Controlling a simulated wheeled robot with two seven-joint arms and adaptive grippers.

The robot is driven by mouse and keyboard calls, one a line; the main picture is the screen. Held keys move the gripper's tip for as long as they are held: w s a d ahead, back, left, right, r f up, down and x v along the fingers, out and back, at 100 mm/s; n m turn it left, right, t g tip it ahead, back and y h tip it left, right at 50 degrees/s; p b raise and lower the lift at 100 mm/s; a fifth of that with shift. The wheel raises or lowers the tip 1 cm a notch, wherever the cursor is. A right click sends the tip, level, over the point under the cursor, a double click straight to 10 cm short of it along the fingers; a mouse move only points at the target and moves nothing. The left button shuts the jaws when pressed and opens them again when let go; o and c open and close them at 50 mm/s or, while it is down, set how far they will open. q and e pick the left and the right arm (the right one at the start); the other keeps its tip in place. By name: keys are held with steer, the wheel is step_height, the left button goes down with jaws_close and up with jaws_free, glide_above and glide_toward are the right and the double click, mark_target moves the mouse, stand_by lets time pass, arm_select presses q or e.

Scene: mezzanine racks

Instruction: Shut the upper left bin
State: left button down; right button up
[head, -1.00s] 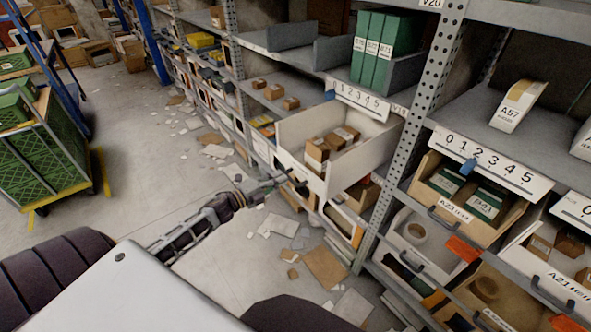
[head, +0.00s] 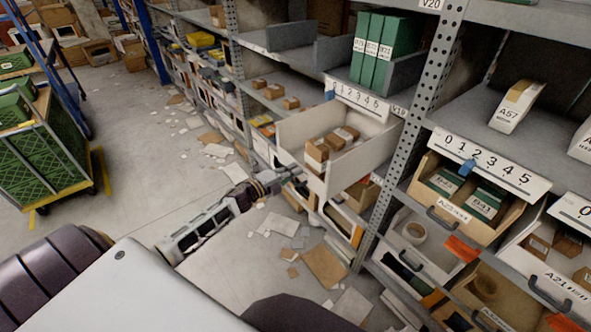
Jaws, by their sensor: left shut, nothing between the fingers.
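The upper left bin (head: 365,157) is a white open-topped drawer pulled far out from the rack, with several small brown cartons (head: 332,143) inside. My left gripper (head: 293,171) is shut and empty at the bin's front face, close to it. I cannot tell whether the fingertips touch the face. The bin's handle is not clearly visible. My right gripper is not in view.
A perforated grey rack post (head: 407,130) stands right of the bin. Other bins, one holding green boxes (head: 487,200), sit further right. Cartons and paper litter the floor (head: 325,267). A trolley with green crates (head: 47,160) stands at left.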

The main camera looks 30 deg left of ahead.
arm_select(q)
steer(key=shift+w+d, duration=0.2)
steer(key=shift+w, duration=0.25)
steer(key=shift+w, duration=0.1)
